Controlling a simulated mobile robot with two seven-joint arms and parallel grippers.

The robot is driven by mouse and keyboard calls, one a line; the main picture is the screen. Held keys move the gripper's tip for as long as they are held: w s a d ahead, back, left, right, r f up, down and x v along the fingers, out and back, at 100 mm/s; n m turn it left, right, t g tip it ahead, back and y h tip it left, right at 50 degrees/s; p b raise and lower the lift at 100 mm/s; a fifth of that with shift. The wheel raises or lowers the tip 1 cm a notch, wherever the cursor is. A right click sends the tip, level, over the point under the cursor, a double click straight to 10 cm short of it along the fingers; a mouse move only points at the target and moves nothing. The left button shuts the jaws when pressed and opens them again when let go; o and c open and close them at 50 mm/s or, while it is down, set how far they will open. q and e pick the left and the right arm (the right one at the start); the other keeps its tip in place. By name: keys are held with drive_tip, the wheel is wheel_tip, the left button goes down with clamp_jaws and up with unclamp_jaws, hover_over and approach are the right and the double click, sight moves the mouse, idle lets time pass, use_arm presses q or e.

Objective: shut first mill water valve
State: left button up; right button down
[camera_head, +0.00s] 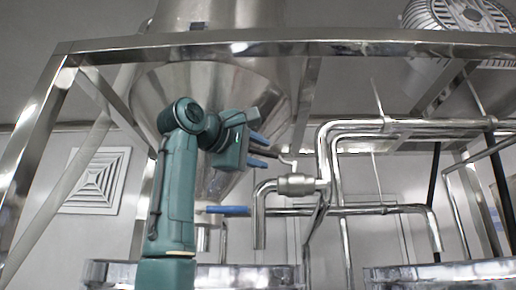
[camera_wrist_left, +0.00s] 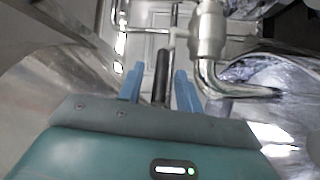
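In the left wrist view, the valve body (camera_wrist_left: 208,32) is right of centre, and a dark lever grip (camera_wrist_left: 162,75) lies between the blue fingers of my left gripper (camera_wrist_left: 159,80). Gaps show on both sides of the lever, so the fingers look open around it. Whether they touch it elsewhere is hidden. My right gripper is not in view.
A second lever with a blue grip (camera_head: 228,210) is below my left gripper. The steel hopper (camera_head: 215,85) hangs behind my arm. Frame bars (camera_head: 300,46) cross above, and steel pipes (camera_head: 385,125) run right. Shiny vessel rims (camera_head: 190,276) lie below.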

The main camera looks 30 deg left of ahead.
use_arm(q)
clamp_jaws()
idle(0.3)
idle(0.3)
